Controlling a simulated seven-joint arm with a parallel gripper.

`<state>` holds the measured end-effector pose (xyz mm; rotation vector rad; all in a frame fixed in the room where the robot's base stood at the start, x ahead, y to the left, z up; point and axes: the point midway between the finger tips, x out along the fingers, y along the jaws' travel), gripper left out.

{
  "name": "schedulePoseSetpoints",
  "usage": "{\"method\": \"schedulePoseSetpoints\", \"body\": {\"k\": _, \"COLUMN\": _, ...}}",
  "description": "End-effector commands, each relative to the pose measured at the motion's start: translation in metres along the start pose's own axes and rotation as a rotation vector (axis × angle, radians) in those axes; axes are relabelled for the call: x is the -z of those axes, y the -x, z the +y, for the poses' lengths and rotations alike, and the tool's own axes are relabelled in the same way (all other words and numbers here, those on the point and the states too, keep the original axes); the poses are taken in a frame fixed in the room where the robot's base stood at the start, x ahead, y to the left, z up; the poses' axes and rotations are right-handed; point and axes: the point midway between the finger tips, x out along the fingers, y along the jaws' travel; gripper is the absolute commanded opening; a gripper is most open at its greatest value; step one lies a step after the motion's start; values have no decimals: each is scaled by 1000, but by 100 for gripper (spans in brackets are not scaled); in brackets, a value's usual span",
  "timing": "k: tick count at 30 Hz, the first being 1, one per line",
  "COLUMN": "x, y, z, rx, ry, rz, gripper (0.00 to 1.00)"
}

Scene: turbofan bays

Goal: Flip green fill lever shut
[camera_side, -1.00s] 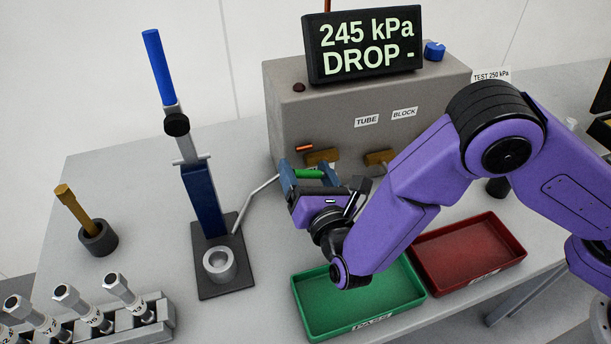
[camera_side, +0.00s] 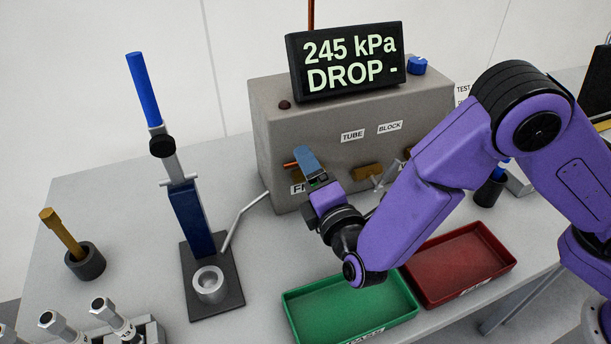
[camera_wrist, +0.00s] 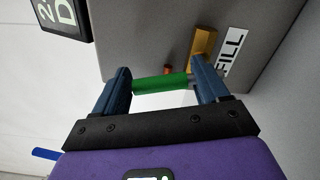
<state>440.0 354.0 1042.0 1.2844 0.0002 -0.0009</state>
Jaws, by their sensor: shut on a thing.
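The green fill lever (camera_wrist: 160,83) lies between the two blue fingers of my gripper (camera_wrist: 160,75) in the wrist view, one end at each finger. My gripper is shut on it, close in front of the grey test box. In the side view my gripper (camera_side: 309,166) hides most of the lever; only a small green bit (camera_side: 318,179) shows between the fingers. The brass fill valve (camera_wrist: 203,46) and the FILL label (camera_wrist: 232,50) sit beside the right finger in the wrist view. In the side view that label is mostly covered.
The grey test box (camera_side: 290,125) carries a display (camera_side: 347,62) reading 245 kPa, DROP -. Another brass valve (camera_side: 367,172) is right of my gripper. A green tray (camera_side: 350,308) and a red tray (camera_side: 460,262) lie below my arm. A blue-handled press (camera_side: 192,215) stands left.

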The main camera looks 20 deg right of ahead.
Motion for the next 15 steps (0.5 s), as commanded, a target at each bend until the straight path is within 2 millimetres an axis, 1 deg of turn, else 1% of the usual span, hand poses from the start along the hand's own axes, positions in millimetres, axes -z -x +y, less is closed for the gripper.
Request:
{"method": "schedulePoseSetpoints", "body": {"k": 6, "x": -7, "y": 1, "z": -1, "rx": 0, "ry": -151, "rz": 2, "gripper": 19}}
{"method": "schedulePoseSetpoints", "body": {"k": 15, "x": -13, "y": 1, "z": -2, "rx": 0, "ry": -271, "rz": 2, "gripper": 19}}
